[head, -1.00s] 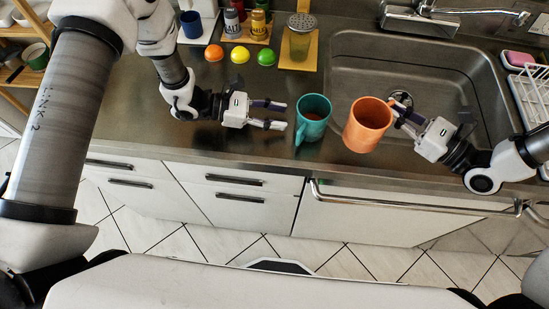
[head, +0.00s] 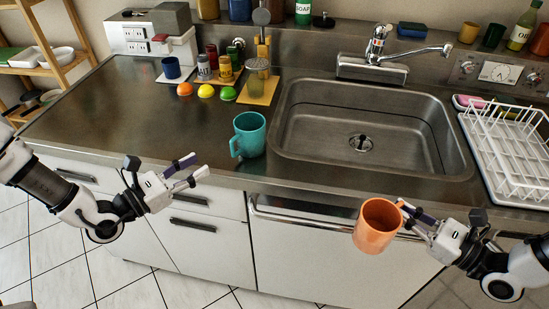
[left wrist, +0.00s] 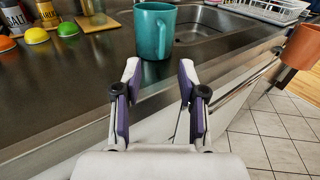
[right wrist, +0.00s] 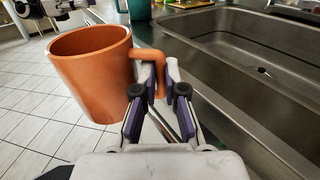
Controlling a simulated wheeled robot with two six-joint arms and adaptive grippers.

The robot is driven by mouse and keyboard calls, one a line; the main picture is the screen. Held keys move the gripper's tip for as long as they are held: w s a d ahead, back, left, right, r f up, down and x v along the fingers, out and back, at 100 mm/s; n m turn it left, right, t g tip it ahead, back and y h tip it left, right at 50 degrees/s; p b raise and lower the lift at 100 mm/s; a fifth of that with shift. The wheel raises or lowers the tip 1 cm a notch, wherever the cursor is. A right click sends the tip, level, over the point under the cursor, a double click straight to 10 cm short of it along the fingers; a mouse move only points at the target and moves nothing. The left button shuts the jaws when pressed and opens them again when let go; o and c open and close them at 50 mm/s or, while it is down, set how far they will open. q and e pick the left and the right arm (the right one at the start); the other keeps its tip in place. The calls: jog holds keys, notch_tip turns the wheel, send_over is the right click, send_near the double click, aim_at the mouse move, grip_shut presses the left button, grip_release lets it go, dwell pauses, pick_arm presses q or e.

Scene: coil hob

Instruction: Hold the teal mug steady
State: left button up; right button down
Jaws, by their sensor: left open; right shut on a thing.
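The teal mug (head: 250,135) stands upright on the steel counter, just left of the sink, with its handle toward the lower left. It also shows in the left wrist view (left wrist: 155,32), ahead of the open fingers. My left gripper (head: 191,168) is open and empty, in front of the counter edge and apart from the teal mug. My right gripper (head: 407,217) is shut on the handle of an orange mug (head: 374,228). It holds this mug in the air in front of the counter edge, slightly tilted. The orange mug also shows in the right wrist view (right wrist: 90,75).
The sink (head: 360,125) lies right of the teal mug, with a white dish rack (head: 510,150) beyond. Coloured half-round pieces, jars and a blue mug (head: 171,68) stand at the back left. A rail (head: 300,214) runs along the cabinet front. The counter's left part is clear.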

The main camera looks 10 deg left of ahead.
aim_at(232, 143)
pick_arm(q)
jog(key=x, duration=1.1)
jog(key=shift+s+d+p, duration=0.1)
jog(key=shift+p, duration=0.25)
grip_shut()
jog(key=shift+c, duration=0.5)
grip_release()
grip_shut()
